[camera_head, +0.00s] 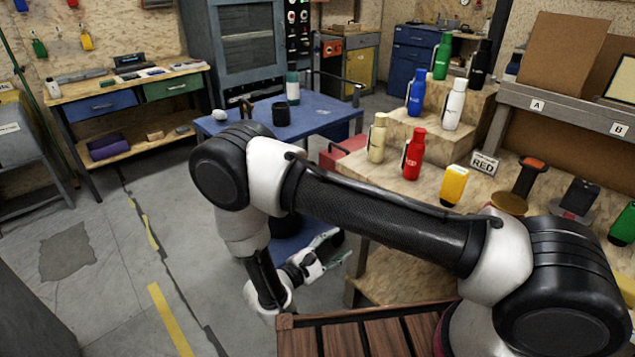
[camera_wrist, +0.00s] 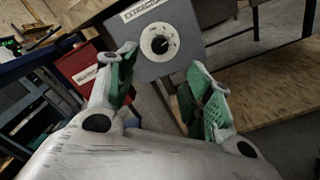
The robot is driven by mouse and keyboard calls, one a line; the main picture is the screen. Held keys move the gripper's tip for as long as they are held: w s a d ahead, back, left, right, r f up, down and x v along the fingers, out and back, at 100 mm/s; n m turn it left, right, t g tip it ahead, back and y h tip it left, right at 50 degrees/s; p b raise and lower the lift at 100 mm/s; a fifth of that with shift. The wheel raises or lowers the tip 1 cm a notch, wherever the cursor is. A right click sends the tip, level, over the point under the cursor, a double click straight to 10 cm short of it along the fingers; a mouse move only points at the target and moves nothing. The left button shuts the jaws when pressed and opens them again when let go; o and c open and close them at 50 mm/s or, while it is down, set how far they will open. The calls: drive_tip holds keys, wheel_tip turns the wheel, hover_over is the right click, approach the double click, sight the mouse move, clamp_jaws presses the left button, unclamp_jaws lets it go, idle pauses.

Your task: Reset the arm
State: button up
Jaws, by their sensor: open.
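My gripper (camera_wrist: 165,95) is open and empty in the wrist view, its two green-padded fingers apart. Past the fingertips is a grey box with a round white dial (camera_wrist: 158,42); I cannot tell how far it is from the fingers. In the head view my arm reaches from the lower right across to the left and bends down. My gripper (camera_head: 335,248) shows there low beside the wooden stand, partly blurred against the blue surface behind it.
A stepped wooden stand (camera_head: 400,140) at right holds several bottles, including a red bottle (camera_head: 414,154). A blue table (camera_head: 330,112) stands behind my arm with a dark mug (camera_head: 281,114). A red box (camera_wrist: 80,66) is left of the dial box. Floor at left is clear.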

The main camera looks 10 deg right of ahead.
drive_tip(key=s+d+n+g+h, duration=0.1)
drive_tip(key=s+d+g, duration=0.3)
drive_tip(key=d, duration=0.1)
drive_tip(key=s+d+r+m+y, duration=0.5)
drive_tip(key=d+r+m, duration=0.1)
drive_tip(key=r, duration=0.7)
drive_tip(key=s+d+r+m+g+y, duration=0.1)
drive_tip(key=s+d+r+m+y, duration=0.4)
drive_tip(key=r, duration=0.9)
drive_tip(key=s+d+r+m+g+y, duration=0.1)
drive_tip(key=s+d+r+m+y, duration=0.4)
drive_tip(key=r, duration=0.8)
drive_tip(key=d+m, duration=0.2)
drive_tip(key=d, duration=0.2)
drive_tip(key=shift+r+y, duration=0.3)
drive_tip(key=shift+r, duration=0.05)
